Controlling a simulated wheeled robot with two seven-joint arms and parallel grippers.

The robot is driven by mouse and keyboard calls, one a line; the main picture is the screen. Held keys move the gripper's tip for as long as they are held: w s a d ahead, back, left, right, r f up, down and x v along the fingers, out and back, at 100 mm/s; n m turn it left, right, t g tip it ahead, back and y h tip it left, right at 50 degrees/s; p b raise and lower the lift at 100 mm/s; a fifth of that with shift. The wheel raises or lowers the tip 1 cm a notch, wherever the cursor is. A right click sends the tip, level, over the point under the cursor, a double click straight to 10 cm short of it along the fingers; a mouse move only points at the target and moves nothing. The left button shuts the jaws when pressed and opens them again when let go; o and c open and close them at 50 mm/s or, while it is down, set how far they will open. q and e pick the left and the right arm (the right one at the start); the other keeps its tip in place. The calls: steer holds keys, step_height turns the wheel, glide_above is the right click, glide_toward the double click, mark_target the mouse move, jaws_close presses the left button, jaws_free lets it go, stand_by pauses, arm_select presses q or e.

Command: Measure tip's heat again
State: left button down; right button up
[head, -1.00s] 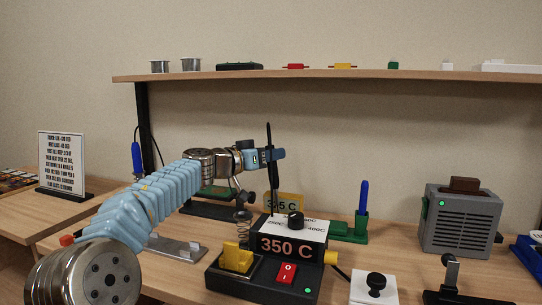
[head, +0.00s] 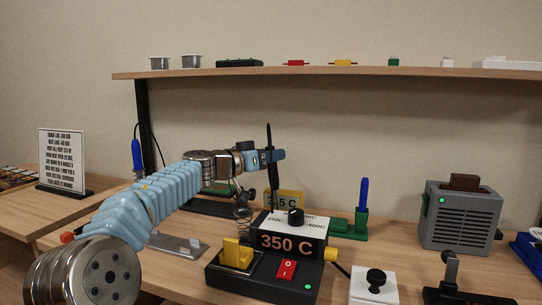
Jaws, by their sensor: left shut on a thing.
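My left gripper (head: 272,156) is shut on a thin black rod (head: 269,138), held upright above the back of the soldering station (head: 285,240). The rod's lower end comes down behind the station's dial top; I cannot tell whether it touches anything. The station's front display reads 350 C, and it has a black knob (head: 295,216) and a red switch (head: 286,270). A yellow display (head: 290,198) behind it reads something like 3?5 C, with one digit hidden by the rod. A coil holder (head: 243,215) stands left of the station. The soldering tip cannot be made out. My right gripper is out of view.
A blue-handled tool (head: 137,158) hangs at the left by a sign (head: 62,160). A blue pen-like tool (head: 363,194) stands in a green holder (head: 361,225). A grey box (head: 460,220) is at right. A shelf (head: 330,75) runs above.

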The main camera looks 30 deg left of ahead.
arm_select(q)
steer(key=shift+f+p, duration=0.1)
steer(key=shift+p, duration=0.3)
stand_by(2.2)
step_height(320, 180, up, 3)
steer(key=p, duration=0.2)
steer(key=shift+f+p, duration=0.15)
steer(key=shift+p, duration=0.15)
steer(key=shift+r, duration=2.25)
